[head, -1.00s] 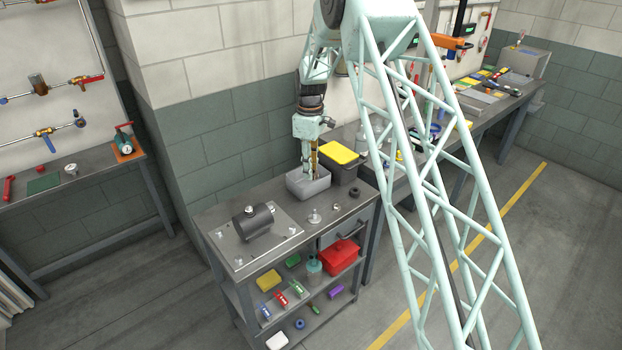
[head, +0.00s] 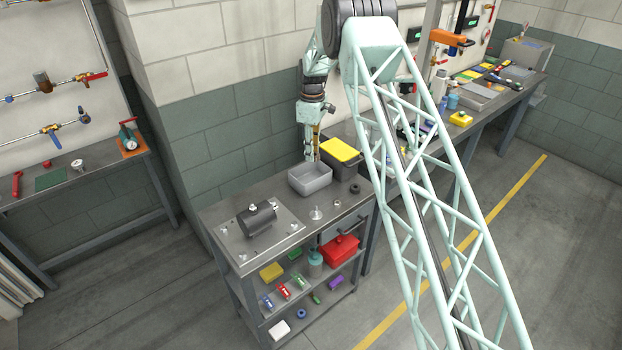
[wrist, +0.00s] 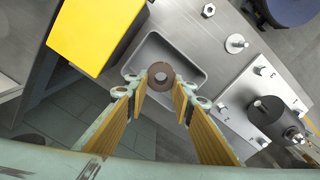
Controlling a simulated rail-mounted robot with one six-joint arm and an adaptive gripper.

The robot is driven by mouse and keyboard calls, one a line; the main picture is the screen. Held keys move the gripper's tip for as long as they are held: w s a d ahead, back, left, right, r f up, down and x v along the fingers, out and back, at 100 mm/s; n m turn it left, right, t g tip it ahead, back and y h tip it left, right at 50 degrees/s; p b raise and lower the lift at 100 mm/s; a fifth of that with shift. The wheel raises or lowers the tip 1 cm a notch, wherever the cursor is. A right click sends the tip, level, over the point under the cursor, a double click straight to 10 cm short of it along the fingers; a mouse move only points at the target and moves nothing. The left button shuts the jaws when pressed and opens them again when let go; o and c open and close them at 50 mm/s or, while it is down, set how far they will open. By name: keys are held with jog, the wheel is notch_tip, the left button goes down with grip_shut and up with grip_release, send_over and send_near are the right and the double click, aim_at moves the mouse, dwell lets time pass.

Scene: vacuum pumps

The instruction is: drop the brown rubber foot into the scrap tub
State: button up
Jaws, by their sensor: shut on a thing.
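The brown rubber foot (wrist: 160,67), a ring with a hole in the middle, is held between the fingertips of my gripper (wrist: 161,82) in the wrist view. The open grey tub (wrist: 198,75) shows behind the foot there, and the foot overlaps its near part. In the head view the tub (head: 311,183) stands on the cart top and looks empty. My gripper (head: 312,157) points down at the tub's wall-side rim. The foot cannot be made out in the head view. Its height above the tub is hard to tell.
A dark bin with a yellow lid (head: 341,151) stands right beside the tub. A black pump cylinder (head: 257,216) sits on a plate at the cart's left. A small metal fitting (head: 316,213) and a dark ring (head: 355,188) lie on the cart top. Lower shelves hold several items.

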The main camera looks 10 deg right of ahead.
jog(key=shift+f, duration=0.2)
jog(key=shift+f+b, duration=0.65)
jog(key=shift+f, duration=2.15)
jog(key=o, duration=0.9)
jog(key=shift+r, duration=6)
